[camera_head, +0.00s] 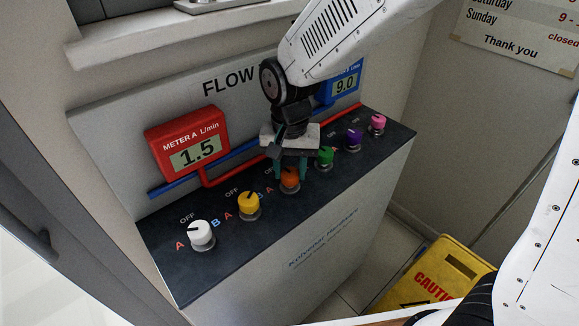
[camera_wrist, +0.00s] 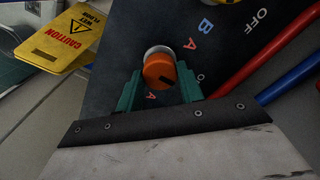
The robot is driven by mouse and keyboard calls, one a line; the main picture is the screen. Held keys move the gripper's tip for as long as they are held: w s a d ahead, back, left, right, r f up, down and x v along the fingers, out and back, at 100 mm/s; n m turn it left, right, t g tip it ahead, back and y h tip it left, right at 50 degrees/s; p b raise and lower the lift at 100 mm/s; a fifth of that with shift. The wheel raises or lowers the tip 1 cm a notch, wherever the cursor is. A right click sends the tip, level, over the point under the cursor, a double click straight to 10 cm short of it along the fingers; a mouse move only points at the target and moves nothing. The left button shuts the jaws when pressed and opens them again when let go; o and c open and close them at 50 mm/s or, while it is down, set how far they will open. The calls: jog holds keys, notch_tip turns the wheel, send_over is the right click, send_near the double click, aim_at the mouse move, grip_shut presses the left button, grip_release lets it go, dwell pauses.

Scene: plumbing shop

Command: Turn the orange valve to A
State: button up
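The orange valve (camera_head: 289,180) is a round knob in the middle of a row on a dark sloping panel. In the wrist view the orange valve (camera_wrist: 157,71) shows a dark mark on its lower right, toward a partly hidden label, apparently OFF. Its red letter A (camera_wrist: 190,44) lies to the upper right of the knob. My gripper (camera_head: 290,172) is down at the orange valve. In the wrist view its two green fingers (camera_wrist: 160,90) stand on either side of the knob, with small gaps seeming to remain. Contact is hard to judge.
A yellow knob (camera_head: 249,204) and white knob (camera_head: 201,236) are to the left; green (camera_head: 325,157), purple (camera_head: 354,138) and pink (camera_head: 377,123) knobs are to the right. Red meter A (camera_head: 188,144) reads 1.5; the blue meter (camera_head: 346,82) reads 9.0. A yellow caution sign (camera_head: 436,275) stands right.

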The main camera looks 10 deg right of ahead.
aim_at(290, 173)
jog(key=shift+n, duration=0.3)
jog(key=n, duration=1.1)
jog(key=shift+n, duration=0.3)
dwell(0.5)
jog(key=o, duration=1)
jog(key=shift+r, duration=0.1)
notch_tip(290, 173, up, 8)
jog(key=shift+f, duration=0.15)
